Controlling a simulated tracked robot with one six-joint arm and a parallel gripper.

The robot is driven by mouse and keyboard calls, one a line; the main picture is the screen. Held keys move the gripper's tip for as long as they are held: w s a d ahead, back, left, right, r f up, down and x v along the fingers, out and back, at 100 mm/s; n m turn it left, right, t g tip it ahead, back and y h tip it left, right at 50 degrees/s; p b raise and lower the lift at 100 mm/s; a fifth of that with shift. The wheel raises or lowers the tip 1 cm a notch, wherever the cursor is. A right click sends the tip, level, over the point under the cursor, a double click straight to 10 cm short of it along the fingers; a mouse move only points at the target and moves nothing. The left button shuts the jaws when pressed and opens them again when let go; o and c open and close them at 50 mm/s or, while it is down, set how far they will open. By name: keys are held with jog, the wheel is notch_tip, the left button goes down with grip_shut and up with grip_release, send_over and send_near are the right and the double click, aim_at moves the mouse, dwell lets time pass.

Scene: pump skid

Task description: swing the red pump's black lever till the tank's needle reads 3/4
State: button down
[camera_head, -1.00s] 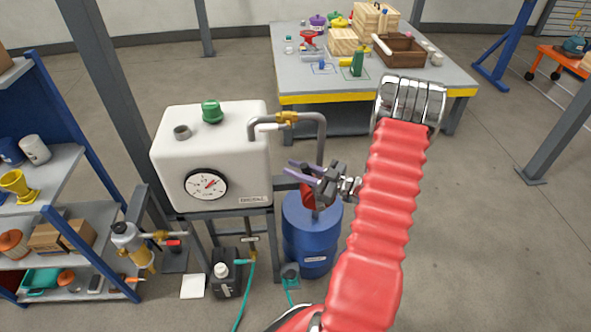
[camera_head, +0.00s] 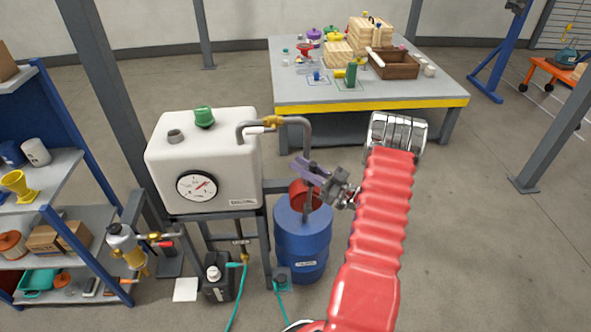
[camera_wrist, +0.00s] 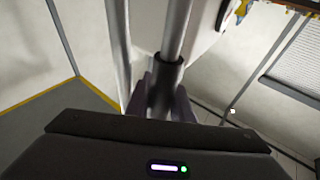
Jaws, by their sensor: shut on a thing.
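The red pump (camera_head: 299,192) stands on top of the blue drum (camera_head: 303,245), partly hidden by my gripper. My gripper (camera_head: 308,174), with purple fingers, is just above the pump. In the wrist view its fingers are shut around the black-sleeved end of the lever (camera_wrist: 165,82), whose grey rod runs upward. The white tank (camera_head: 208,150) stands left of the drum. Its round gauge (camera_head: 197,187) has a red needle pointing up and right; the dial marks are too small to read surely.
A grey bent pipe (camera_head: 303,133) with a brass valve links the tank's top toward the drum. A black jug (camera_head: 218,275) stands below the tank. A shelf rack (camera_head: 75,225) is at left, and a cluttered workbench (camera_head: 400,90) behind.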

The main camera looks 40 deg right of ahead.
jog(key=shift+s+d, duration=0.1)
jog(key=shift+d, duration=0.05)
jog(key=c, duration=1.6)
grip_release()
jog(key=shift+o, duration=0.2)
jog(key=shift+s, duration=0.1)
jog(key=v, duration=1.3)
jog(key=shift+s+f, duration=0.2)
jog(key=shift+s, duration=0.05)
jog(key=shift+d, duration=0.1)
jog(key=shift+c, duration=0.4)
